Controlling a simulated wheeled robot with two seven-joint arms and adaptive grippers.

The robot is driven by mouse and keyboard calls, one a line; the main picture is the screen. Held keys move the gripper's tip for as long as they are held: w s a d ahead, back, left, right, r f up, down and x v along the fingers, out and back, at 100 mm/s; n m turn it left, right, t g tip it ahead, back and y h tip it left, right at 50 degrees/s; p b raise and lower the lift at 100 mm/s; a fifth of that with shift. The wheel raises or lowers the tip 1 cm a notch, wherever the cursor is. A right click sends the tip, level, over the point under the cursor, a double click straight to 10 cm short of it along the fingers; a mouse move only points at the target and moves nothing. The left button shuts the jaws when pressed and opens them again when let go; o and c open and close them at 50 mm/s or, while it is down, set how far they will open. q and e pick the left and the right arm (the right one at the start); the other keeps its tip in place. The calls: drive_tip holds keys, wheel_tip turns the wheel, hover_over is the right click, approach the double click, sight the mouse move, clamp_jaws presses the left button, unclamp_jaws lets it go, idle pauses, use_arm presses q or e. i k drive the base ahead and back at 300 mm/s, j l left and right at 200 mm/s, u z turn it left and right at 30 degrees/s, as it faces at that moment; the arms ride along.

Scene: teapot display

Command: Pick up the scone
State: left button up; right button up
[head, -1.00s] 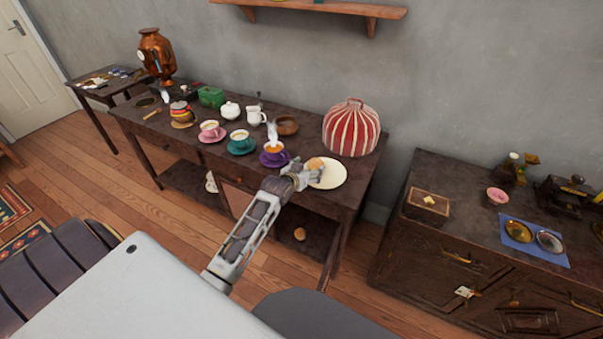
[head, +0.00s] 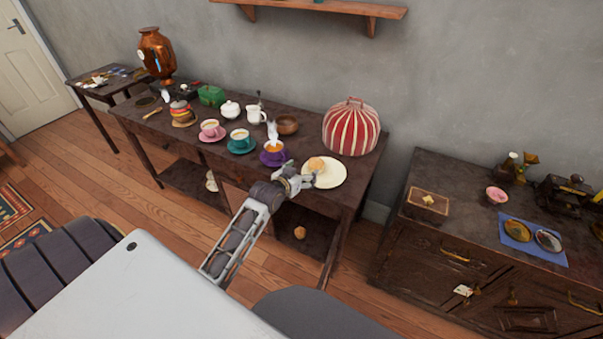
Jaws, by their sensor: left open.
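The scone (head: 316,164) is a small golden-brown bun on a cream plate (head: 332,177) at the right end of the dark wooden table. My left gripper (head: 305,178) is at the plate's left edge, just below and left of the scone. It is open, and its fingers point toward the scone; at this size I cannot tell whether a finger touches the plate. The scone rests on the plate and is in plain sight. A second round brown thing (head: 299,232) lies on the table's lower shelf. My right gripper does not show.
A red-and-white striped tea cosy (head: 351,127) stands behind the plate. A purple cup of tea (head: 273,153), a teal cup (head: 240,138) and a pink cup (head: 210,129) stand to the left. A wooden bowl (head: 287,124) is behind them. A dark cabinet (head: 455,225) stands right, across a gap.

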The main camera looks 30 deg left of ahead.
sight(300, 232)
drive_tip(key=u, duration=1)
